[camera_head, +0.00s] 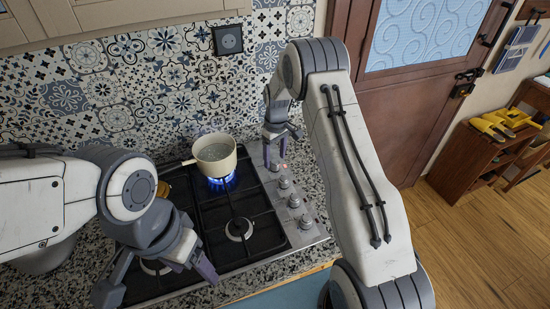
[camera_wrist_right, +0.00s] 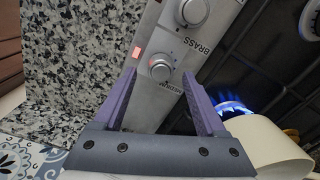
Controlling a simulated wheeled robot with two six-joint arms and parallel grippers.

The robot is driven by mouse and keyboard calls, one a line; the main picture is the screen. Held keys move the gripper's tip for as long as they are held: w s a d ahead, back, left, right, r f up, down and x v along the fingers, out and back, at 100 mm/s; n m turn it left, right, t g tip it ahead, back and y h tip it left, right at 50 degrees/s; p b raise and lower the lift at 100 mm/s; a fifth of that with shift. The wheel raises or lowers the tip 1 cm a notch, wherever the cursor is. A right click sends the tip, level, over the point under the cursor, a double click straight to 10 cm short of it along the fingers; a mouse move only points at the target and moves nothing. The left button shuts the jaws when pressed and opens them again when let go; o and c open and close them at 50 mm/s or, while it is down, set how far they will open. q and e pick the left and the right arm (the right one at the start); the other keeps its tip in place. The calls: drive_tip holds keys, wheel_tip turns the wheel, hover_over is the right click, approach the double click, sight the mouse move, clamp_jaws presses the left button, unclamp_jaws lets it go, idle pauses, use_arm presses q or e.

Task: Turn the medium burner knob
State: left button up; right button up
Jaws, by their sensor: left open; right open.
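The grey stove control panel (camera_head: 302,238) runs down the right side of the black gas hob and carries several round silver knobs, one of them (camera_head: 284,183) below the red light. In the right wrist view a knob (camera_wrist_right: 160,68) lies just ahead of and between my right fingertips, beside a lit red light (camera_wrist_right: 137,53). Partly hidden upside-down lettering, possibly "MEDIUM", is near it. My right gripper (camera_head: 275,152) is open, pointing down at the panel's far end; no contact shows. My left gripper (camera_head: 160,275) is open and empty over the hob's near left.
A cream pot (camera_head: 215,154) stands over a lit blue flame (camera_head: 221,180) at the back burner, close to the right gripper. Another knob (camera_wrist_right: 193,10) sits near a "BRASS" label. Speckled countertop (camera_wrist_right: 65,60) borders the panel. A tiled wall (camera_head: 130,90) stands behind.

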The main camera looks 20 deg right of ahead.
drive_tip(key=shift+f, duration=1.15)
clamp_jaws()
drive_tip(key=shift+m, duration=0.3)
drive_tip(key=shift+m+b, duration=0.35)
drive_tip(key=shift+m, duration=0.55)
drive_tip(key=m, duration=0.2)
drive_tip(key=shift+m+b, duration=0.3)
drive_tip(key=shift+b, duration=0.1)
drive_tip(key=m+b, duration=0.1)
drive_tip(key=m, duration=0.5)
drive_tip(key=shift+d, duration=0.1)
